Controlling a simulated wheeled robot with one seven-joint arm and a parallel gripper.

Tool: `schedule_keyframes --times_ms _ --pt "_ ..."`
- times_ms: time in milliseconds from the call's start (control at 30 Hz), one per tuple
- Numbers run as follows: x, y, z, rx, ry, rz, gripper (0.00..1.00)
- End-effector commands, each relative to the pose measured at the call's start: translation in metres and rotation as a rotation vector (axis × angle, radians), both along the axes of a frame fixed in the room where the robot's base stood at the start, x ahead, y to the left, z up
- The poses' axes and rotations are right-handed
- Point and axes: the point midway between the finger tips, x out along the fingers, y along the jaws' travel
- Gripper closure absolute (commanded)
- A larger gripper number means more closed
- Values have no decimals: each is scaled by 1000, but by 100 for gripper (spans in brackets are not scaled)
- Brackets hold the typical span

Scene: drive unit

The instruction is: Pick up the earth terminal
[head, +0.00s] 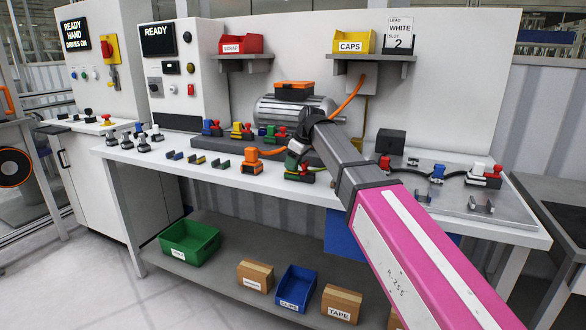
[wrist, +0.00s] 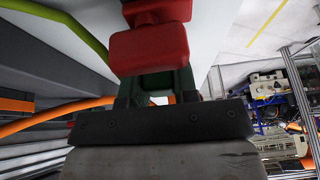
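My gripper (head: 302,174) is at the end of the pink and grey arm, low over the front middle of the bench. Green and red parts show there, and I cannot tell gripper from workpiece. In the wrist view red blocks (wrist: 148,50) stand over a dark green body (wrist: 155,85), close to the camera; whether they are held is unclear. A green terminal-like part (head: 269,132) sits on the dark rack behind my gripper, beside yellow (head: 238,130) and blue (head: 210,128) ones. No label marks the earth terminal.
An orange part (head: 251,158) stands left of my gripper, with small dark clips (head: 222,164) farther left. A grey motor (head: 280,108) and an orange cable (head: 350,92) are behind. A plate with cabled parts (head: 455,178) lies right. The bench's front edge is close.

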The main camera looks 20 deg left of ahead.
Motion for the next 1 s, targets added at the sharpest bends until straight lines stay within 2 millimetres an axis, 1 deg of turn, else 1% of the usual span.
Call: schedule_keyframes --times_ms 267,433,567,667,700,733,800,1000 --pt "0 0 1 0 0 0 100" --pt "0 0 7 1 0 0 100" --pt "1 0 20 2 -1 0 100" --pt "1 1 34 1 -1 0 100" --pt "1 1 41 2 -1 0 100" --pt "-2 2 46 2 -1 1 100" --pt "-19 8 52 1 -2 4 100" --pt "-57 26 77 2 -1 4 100"
